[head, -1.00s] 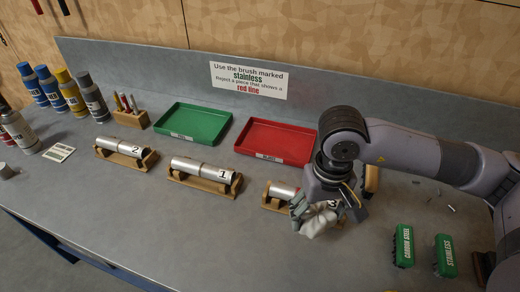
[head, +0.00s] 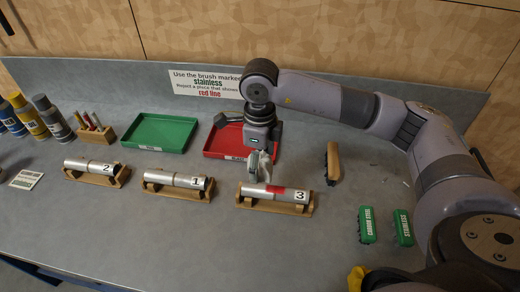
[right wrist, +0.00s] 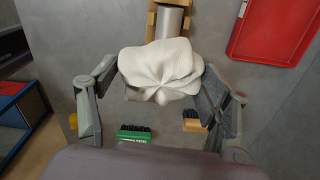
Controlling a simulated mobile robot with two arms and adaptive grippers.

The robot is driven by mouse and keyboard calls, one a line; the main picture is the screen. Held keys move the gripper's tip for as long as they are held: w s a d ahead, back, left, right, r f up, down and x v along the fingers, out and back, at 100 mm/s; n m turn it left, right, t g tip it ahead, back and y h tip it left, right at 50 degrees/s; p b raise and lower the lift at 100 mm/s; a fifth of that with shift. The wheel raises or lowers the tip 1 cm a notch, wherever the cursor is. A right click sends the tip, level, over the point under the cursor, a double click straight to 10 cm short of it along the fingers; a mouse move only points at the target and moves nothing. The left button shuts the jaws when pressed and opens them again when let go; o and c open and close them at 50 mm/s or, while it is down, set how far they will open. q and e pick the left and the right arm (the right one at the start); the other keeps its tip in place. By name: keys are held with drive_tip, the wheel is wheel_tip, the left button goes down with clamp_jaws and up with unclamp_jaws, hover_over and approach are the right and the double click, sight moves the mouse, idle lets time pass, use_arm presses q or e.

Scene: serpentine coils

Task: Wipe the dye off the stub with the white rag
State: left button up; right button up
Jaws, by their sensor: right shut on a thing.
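Stub 3 (head: 255,191) lies on its wooden cradle (head: 275,208), with a red dye patch (head: 278,190) on its top beside the "3" label. My right gripper (head: 262,156) is just behind stub 3, pointing down, shut on the white rag (head: 264,170). In the right wrist view the crumpled rag (right wrist: 160,72) sits between the fingers (right wrist: 158,100) and hides part of a metal stub (right wrist: 173,23). I cannot tell whether the rag touches the stub. My left gripper is not in view.
Stubs 2 (head: 90,165) and 1 (head: 173,180) lie on cradles to the left. Green (head: 155,132) and red (head: 222,141) trays stand behind. A wooden-backed brush (head: 333,160) and two green brushes, carbon steel (head: 367,225) and stainless (head: 404,227), lie right.

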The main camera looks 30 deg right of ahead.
drive_tip(key=m, duration=0.2)
drive_tip(key=w+m, duration=0.1)
drive_tip(key=shift+d+r, duration=0.25)
drive_tip(key=shift+d, duration=0.05)
drive_tip(key=shift+f+b, duration=1.1)
drive_tip(key=shift+f, duration=1.45)
drive_tip(key=shift+r, duration=0.1)
